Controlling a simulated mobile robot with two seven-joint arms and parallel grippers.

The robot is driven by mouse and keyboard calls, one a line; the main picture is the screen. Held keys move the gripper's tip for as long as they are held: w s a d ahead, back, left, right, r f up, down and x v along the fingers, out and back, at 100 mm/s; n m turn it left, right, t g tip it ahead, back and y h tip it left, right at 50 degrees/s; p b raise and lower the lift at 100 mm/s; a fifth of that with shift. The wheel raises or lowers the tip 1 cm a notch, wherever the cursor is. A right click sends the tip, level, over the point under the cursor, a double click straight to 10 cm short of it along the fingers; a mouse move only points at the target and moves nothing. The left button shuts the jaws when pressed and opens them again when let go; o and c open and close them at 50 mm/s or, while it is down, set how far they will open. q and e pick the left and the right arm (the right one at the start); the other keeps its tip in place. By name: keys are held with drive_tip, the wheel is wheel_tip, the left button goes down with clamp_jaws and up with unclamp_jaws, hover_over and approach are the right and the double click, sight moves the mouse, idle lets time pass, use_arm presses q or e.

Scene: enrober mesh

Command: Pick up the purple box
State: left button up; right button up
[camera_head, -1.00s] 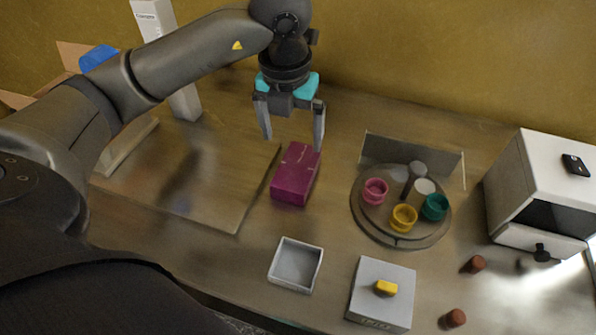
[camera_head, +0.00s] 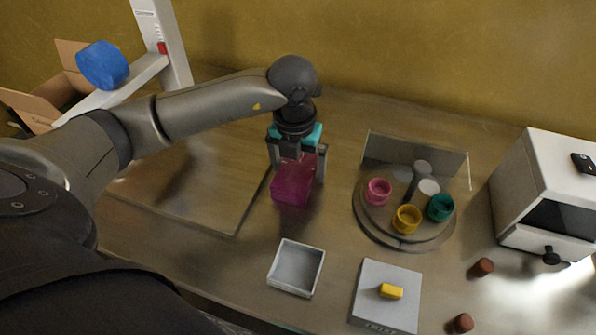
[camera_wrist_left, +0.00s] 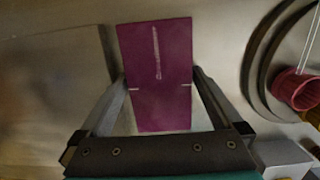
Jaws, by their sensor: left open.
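The purple box (camera_head: 291,189) lies on the table, left of the round turntable. My left gripper (camera_head: 297,174) is over the far part of the box, pointing down, with its jaws open and a finger on either side. In the left wrist view, the box (camera_wrist_left: 158,70) sits between the two open fingers of my left gripper (camera_wrist_left: 160,85), with a gap showing near the finger bases. I cannot tell whether the fingertips touch it. My right gripper is not in view.
A turntable (camera_head: 401,241) holds pink, yellow and teal cups. An empty grey tray (camera_head: 297,268) and a grey block (camera_head: 385,312) with a yellow button stand in front. A white machine (camera_head: 536,200) is at the right. A thin sheet (camera_head: 190,200) lies left of the box.

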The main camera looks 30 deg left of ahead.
use_arm(q)
drive_tip(key=shift+r, duration=0.1)
drive_tip(key=c, duration=1.3)
drive_tip(key=shift+r, duration=0.1)
